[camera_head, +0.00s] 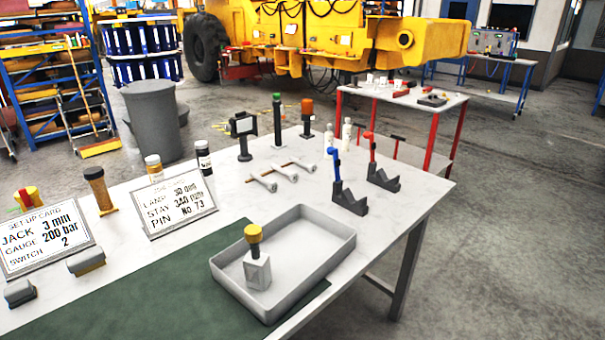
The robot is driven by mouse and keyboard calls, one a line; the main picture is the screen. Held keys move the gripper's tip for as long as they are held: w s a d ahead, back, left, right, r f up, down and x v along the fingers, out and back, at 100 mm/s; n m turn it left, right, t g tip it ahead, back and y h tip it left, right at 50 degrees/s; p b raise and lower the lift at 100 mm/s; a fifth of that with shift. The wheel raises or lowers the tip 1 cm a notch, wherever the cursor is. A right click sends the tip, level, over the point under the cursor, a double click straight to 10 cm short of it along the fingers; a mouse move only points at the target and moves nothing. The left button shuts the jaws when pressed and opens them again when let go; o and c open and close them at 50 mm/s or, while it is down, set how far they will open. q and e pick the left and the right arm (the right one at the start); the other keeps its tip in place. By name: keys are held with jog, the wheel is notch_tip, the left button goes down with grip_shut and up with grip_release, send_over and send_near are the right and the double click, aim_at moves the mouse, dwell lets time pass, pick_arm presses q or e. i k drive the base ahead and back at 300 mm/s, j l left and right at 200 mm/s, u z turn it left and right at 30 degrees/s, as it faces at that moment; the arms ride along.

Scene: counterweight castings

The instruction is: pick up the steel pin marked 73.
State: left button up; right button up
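Several grey, steel-looking pins lie side by side across a thin wooden strip at the middle of the white table. The left one (263,183), the middle one (284,174) and the right one (304,165) show. No number can be read on any of them, so I cannot tell which is marked 73. A card (180,204) on a stand to their left reads "LAMP", "STAY 340 mm" and "PIN No 73". Neither of my grippers is in view.
A grey tray (321,279) holds a block with a yellow-topped part (254,240). A lamp-like device (243,133) and posts (278,118) stand behind. A set-up card (42,236) stands left.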

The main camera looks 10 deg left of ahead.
aim_at(272, 187)
jog(key=i+l+u, duration=0.1)
jog(key=u, duration=0.25)
jog(key=l+u, duration=0.15)
jog(key=u, duration=0.25)
jog(key=i+l+u, duration=0.15)
jog(key=l, duration=0.35)
jog(key=i+l+u, duration=0.2)
jog(key=l, duration=0.3)
jog(key=i+l+u, duration=0.15)
jog(key=l, duration=0.35)
jog(key=l+u, duration=0.15)
jog(key=l, duration=0.35)
